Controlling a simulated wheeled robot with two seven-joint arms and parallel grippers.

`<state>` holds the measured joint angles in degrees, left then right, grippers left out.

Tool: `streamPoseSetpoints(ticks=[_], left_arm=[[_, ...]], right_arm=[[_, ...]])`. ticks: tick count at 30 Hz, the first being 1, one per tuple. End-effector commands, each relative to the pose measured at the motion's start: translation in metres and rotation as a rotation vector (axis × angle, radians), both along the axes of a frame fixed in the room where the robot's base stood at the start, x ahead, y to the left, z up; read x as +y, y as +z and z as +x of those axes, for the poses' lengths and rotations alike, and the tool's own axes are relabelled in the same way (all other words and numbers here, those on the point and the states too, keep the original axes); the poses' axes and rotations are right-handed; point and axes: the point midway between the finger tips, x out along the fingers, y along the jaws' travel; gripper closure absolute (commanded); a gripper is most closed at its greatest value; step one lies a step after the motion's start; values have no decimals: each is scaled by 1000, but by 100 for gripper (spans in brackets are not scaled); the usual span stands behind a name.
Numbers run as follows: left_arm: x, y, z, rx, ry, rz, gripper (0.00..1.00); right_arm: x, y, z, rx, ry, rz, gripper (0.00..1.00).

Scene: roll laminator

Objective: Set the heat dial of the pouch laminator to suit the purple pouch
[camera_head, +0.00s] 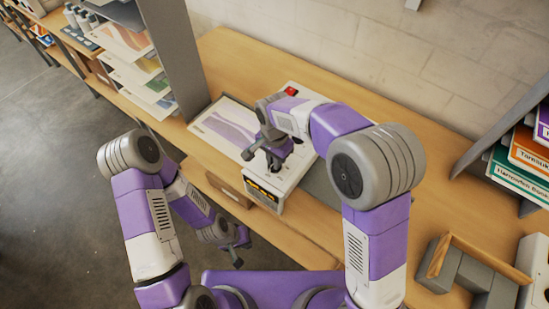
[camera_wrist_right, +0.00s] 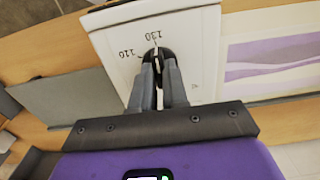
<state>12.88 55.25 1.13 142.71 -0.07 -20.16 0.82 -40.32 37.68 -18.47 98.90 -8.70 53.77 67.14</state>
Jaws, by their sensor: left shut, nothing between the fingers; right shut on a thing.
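The pouch laminator (camera_head: 307,97) is a white box on the wooden bench, with a red switch on top. The purple pouch (camera_head: 222,124), a pale sheet with purple waves, lies flat to its left; it also shows in the right wrist view (camera_wrist_right: 275,66). In that view my right gripper (camera_wrist_right: 160,68) is shut on the black heat dial (camera_wrist_right: 152,54). A white line on the dial points towards the printed 130; 110 is printed to the left. The fingers hide other markings. My left gripper (camera_head: 239,249) is shut and empty, low in front of the bench.
A shelf rack (camera_head: 135,70) with colourful sheets stands at the left, behind a grey upright panel. Binders (camera_head: 525,150) stand at the right. Grey bins (camera_head: 465,270) sit at the lower right.

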Motion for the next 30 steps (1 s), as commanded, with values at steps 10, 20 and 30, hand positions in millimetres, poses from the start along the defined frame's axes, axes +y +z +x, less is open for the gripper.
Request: streamPoseSetpoints(ticks=[10,20,30], left_arm=[[0,0,0,0,0,0,100],[0,0,0,0,0,0,100],[0,3,0,0,0,0,100]], right_arm=[[0,2,2,-5,-4,3,76],[0,0,1,-1,-2,2,61],[0,41,1,-7,-2,4,61]])
